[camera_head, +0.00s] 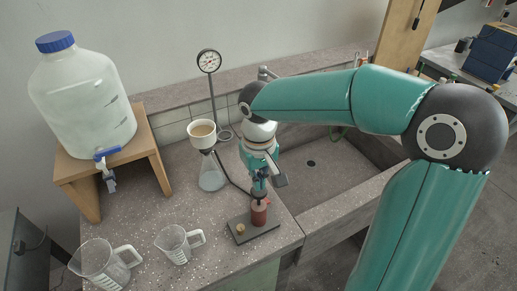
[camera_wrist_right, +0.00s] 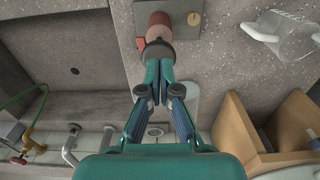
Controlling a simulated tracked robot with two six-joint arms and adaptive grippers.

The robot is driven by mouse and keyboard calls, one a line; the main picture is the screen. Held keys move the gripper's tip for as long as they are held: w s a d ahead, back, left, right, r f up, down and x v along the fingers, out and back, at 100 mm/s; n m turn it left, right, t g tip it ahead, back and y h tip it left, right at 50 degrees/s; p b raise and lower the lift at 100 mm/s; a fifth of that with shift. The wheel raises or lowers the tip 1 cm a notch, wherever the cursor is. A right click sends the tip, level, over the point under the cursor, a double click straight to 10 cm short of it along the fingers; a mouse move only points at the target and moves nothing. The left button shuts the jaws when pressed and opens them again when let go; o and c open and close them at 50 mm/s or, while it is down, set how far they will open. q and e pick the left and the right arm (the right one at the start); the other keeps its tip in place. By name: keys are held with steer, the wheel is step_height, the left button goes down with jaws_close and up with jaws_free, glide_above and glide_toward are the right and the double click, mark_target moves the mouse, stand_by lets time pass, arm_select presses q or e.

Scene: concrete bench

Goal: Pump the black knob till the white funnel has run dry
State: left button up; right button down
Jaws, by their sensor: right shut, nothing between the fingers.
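The white funnel (camera_head: 202,133) sits on top of a clear flask (camera_head: 211,178) and holds a light brown liquid. Right of it, a red-brown pump cylinder (camera_head: 259,216) stands on a dark base plate, with the black knob (camera_head: 260,192) on top. In the right wrist view the black knob (camera_wrist_right: 159,53) shows at the fingertips, with the pump cylinder (camera_wrist_right: 157,24) beyond it. My right gripper (camera_head: 259,180) points down over the knob, shut and empty, with its tips (camera_wrist_right: 158,72) at or very near the knob; I cannot tell if they touch. My left gripper is out of view.
A pressure gauge (camera_head: 208,61) stands on a rod behind the funnel. A large water jug (camera_head: 82,100) rests on a wooden stand (camera_head: 155,160) at left. Two clear measuring jugs (camera_head: 176,243) (camera_head: 101,265) stand at the front. A sink (camera_head: 325,180) lies right of the pump.

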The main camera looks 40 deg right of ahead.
mark_target(261, 193)
step_height(261, 193, up, 8)
steer(key=shift+r, duration=0.2)
stand_by(1.3)
steer(key=r+m+b, duration=0.1)
steer(key=m+b, duration=0.1)
steer(key=m, duration=0.4)
steer(key=r+m+b, duration=0.1)
steer(key=m+b, duration=0.1)
steer(key=m, duration=0.4)
steer(key=r+m+b, duration=0.2)
steer(key=m, duration=0.4)
steer(key=shift+w+d, duration=0.1)
steer(key=shift+w, duration=0.3)
